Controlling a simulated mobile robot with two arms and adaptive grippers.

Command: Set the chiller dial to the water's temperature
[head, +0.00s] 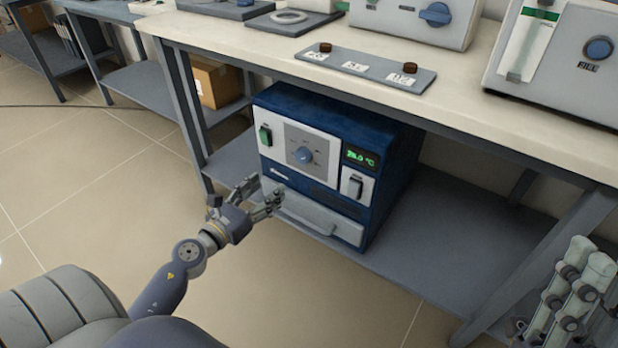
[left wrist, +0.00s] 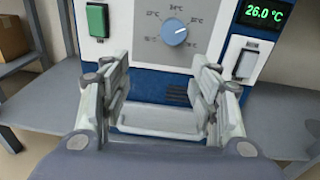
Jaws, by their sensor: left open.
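The chiller is a dark blue box (head: 392,165) with a light front panel, standing on the shelf under the bench. Its round blue dial (head: 303,155) sits on a grey scale plate; in the left wrist view the dial (left wrist: 174,32) has its light mark toward the upper right. The scale labels are hard to read. The green display (left wrist: 265,12) reads 26.0 °C. My left gripper (head: 262,193) is open and empty, in front of the chiller and below the dial, apart from it. My right gripper (head: 570,290) shows partly at the lower right; its jaws are unclear.
The panel also has a green switch (left wrist: 97,20) at left, a light switch (left wrist: 246,60) at right and a handle-like tray (head: 318,216) below. The bench top (head: 440,100) overhangs the chiller, with a grey labelled plate (head: 365,68) on it. The floor in front is clear.

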